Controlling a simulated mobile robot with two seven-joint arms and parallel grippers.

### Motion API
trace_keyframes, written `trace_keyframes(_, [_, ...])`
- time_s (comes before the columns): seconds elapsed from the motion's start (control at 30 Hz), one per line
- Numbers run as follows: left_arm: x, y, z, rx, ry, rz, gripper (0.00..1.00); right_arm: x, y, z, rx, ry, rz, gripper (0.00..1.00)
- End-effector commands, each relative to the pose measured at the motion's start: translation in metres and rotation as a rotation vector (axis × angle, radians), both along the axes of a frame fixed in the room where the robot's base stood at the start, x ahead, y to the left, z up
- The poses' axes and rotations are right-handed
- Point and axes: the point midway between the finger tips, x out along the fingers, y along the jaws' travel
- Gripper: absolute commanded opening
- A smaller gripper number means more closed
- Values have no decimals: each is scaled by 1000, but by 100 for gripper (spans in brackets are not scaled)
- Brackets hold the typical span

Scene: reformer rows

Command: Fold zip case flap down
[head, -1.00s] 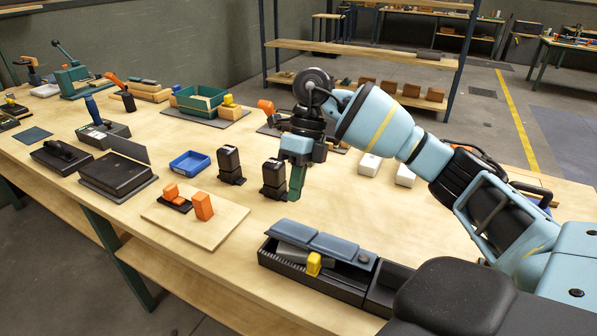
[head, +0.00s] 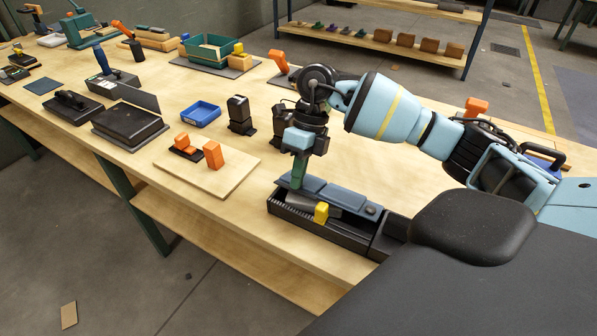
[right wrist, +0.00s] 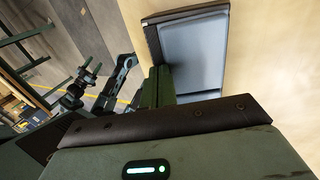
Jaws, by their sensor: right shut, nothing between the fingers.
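The zip case appears to be the long black case (head: 290,215) near the table's front edge, with a toothed strip along its front. Its blue-grey flap (head: 340,195) lies along the back side; the front shows a dark opening with a grey piece inside. A yellow block (head: 321,212) sits at the front edge. My right gripper (head: 297,182) is shut and empty, pointing down at the flap's left end; I cannot tell whether it touches. In the right wrist view, the green fingers (right wrist: 155,88) are beside the blue-grey flap (right wrist: 193,50). My left gripper is not in view.
A wooden board (head: 225,175) with orange blocks lies left of the case. A black upright holder (head: 240,115) and a blue tray (head: 201,114) stand behind. Another black box (head: 130,123) has a raised dark panel. Bare table lies right of my right gripper.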

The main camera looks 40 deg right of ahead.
Motion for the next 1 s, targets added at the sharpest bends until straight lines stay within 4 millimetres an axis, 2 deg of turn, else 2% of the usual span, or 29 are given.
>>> trace_keyframes(0.27, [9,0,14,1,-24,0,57,-4,10,-7,-144,-63,4,0])
trace_keyframes(0.37, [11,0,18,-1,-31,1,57,-5,14,-13,-197,-85,3,0])
trace_keyframes(0.47, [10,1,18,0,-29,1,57,-8,19,-27,-203,-84,1,0])
trace_keyframes(0.73, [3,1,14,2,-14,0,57,-7,18,-27,-202,-84,0,0])
trace_keyframes(1.0, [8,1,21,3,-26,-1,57,-7,19,-18,-202,-86,-1,0])
